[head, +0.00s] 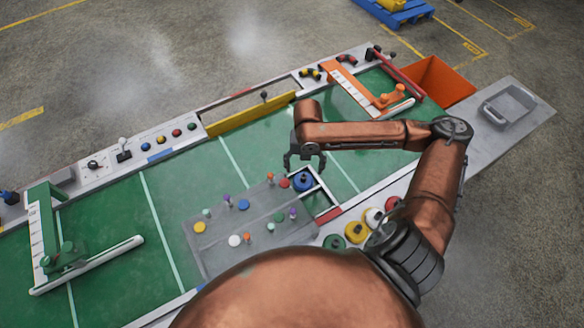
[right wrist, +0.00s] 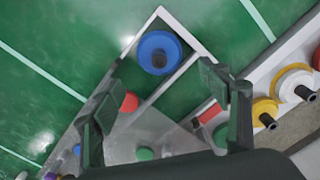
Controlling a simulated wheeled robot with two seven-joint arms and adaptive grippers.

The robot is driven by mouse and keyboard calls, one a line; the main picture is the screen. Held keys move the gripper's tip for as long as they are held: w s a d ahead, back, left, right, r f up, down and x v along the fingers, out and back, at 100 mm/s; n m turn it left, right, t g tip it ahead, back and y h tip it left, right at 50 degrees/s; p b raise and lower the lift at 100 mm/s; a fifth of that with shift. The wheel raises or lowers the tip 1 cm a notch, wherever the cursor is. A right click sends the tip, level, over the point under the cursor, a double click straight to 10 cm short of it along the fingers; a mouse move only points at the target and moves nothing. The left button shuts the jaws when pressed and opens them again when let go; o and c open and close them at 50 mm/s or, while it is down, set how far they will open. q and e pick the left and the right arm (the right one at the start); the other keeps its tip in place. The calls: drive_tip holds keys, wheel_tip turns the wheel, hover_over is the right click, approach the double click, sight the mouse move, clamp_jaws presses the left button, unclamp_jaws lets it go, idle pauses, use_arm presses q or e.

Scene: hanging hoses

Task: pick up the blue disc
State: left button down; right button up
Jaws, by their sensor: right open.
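The blue disc (head: 303,182) with a dark central knob sits in the corner of a white frame on the green table. In the right wrist view the blue disc (right wrist: 150,45) shows whole, just past the fingertips and between them across the picture. My right gripper (head: 305,166) is open and empty, close to the disc, with its fingers pointing down; whether it touches the disc is not clear. In the right wrist view its two fingers (right wrist: 157,88) are spread wide. My left gripper is not in view.
A grey board (head: 215,258) with several coloured pegs and discs lies left of the blue disc. Yellow, white and red discs (head: 355,231) stand along the near edge. A red block (head: 328,215) is close by. An orange bin (head: 436,84) stands far right.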

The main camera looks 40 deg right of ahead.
sight(304, 176)
drive_tip(key=shift+w+f, duration=0.2)
drive_tip(key=shift+f, duration=0.05)
wheel_tip(304, 176, down, 2)
drive_tip(key=shift+f+b, duration=0.15)
drive_tip(key=shift+b, duration=0.2)
drive_tip(key=f+b, duration=0.1)
drive_tip(key=f, duration=0.3)
drive_tip(key=shift+d+f, duration=0.1)
drive_tip(key=shift+d, duration=0.1)
drive_tip(key=shift+f, duration=0.4)
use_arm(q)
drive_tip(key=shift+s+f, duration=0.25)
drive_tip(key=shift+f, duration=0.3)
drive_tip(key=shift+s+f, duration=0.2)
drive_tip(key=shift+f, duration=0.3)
use_arm(e)
drive_tip(key=shift+r, duration=0.1)
drive_tip(key=shift+c, duration=0.3)
drive_tip(key=shift+s, duration=0.1)
clamp_jaws()
